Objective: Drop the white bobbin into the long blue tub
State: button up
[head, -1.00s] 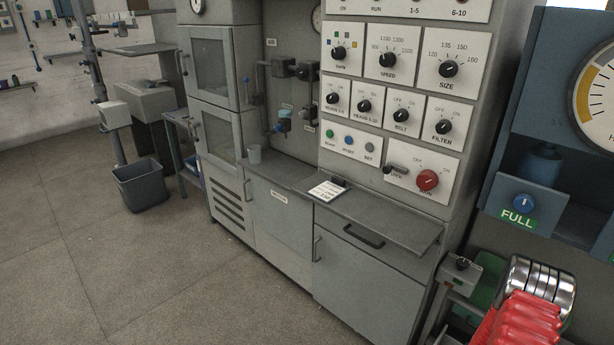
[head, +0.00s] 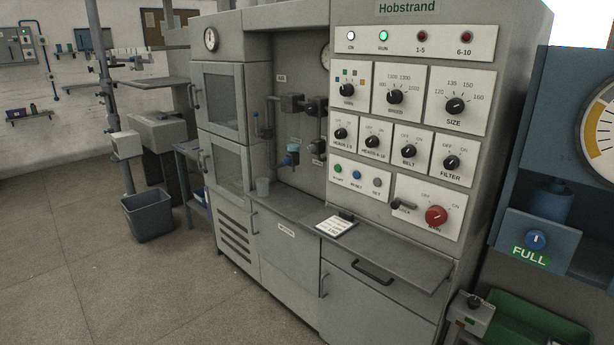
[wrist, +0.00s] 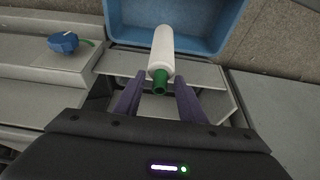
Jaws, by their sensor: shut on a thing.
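The white bobbin (wrist: 162,50), with a green end towards me, is between the two fingers of my gripper (wrist: 158,84) in the wrist view. My gripper is shut on it near the green end. The bobbin's far end reaches over the near side of a blue tub (wrist: 228,22), whose inside fills the top of the view. The bobbin looks clear of the tub's floor, but its exact height I cannot tell. The tub's far part is cut off by the frame. My gripper and the bobbin are not visible in the head view.
In the wrist view, a blue knob-like part (wrist: 63,42) sits on a grey ledge at left. In the head view, the grey winder (head: 290,240) stands mid-frame, a blue-grey bin (head: 148,216) is on the floor at left, and a green tray (head: 535,325) is at lower right.

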jog(key=shift+f, duration=2.7)
jog(key=o, duration=1)
jog(key=shift+o, duration=0.2)
jog(key=v, duration=1.3)
jog(key=shift+r, duration=0.35)
jog(key=shift+s+a, duration=0.15)
